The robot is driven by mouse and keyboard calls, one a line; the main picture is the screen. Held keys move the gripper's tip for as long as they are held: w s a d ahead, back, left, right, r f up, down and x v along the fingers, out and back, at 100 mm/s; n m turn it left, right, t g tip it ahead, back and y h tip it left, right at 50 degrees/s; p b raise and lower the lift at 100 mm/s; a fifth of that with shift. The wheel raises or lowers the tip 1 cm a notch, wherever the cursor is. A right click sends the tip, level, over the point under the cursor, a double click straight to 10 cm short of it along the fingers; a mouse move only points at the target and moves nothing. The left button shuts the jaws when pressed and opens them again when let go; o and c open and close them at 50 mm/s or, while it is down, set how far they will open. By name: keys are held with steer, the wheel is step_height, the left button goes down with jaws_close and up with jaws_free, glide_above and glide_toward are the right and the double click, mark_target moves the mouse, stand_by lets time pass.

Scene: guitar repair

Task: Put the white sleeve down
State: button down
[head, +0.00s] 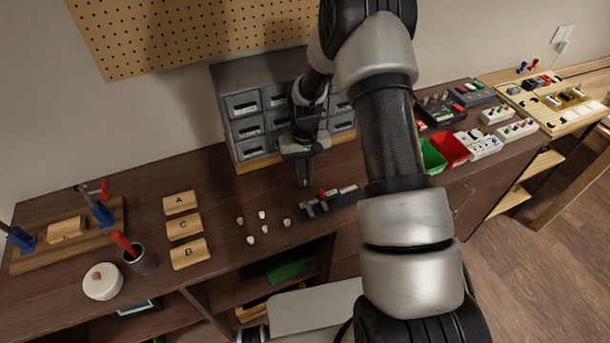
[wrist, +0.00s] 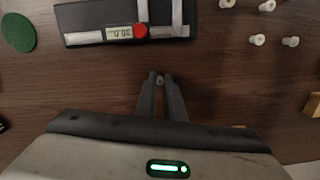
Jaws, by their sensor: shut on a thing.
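My gripper (head: 305,182) is over the dark wooden bench, just behind the digital caliper (head: 330,201). In the wrist view my gripper (wrist: 161,80) has its fingers close together, with a small pale thing, the white sleeve (wrist: 160,79), between the tips. Little of the sleeve shows; the fingers hide most of it. Whether it touches the bench I cannot tell. The caliper (wrist: 130,34) lies just beyond the fingertips in the wrist view, apart from them.
Several small white pieces (head: 262,215) stand loose left of the caliper. Wooden blocks marked A (head: 180,202), C and B lie farther left. A grey drawer cabinet (head: 246,105) stands behind my gripper. A green disc (wrist: 18,32) lies beside the caliper. Bare bench surrounds the fingertips.

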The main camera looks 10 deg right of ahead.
steer(key=shift+f, duration=0.1)
steer(key=c, duration=1.8)
jaws_free()
steer(key=shift+c, duration=0.2)
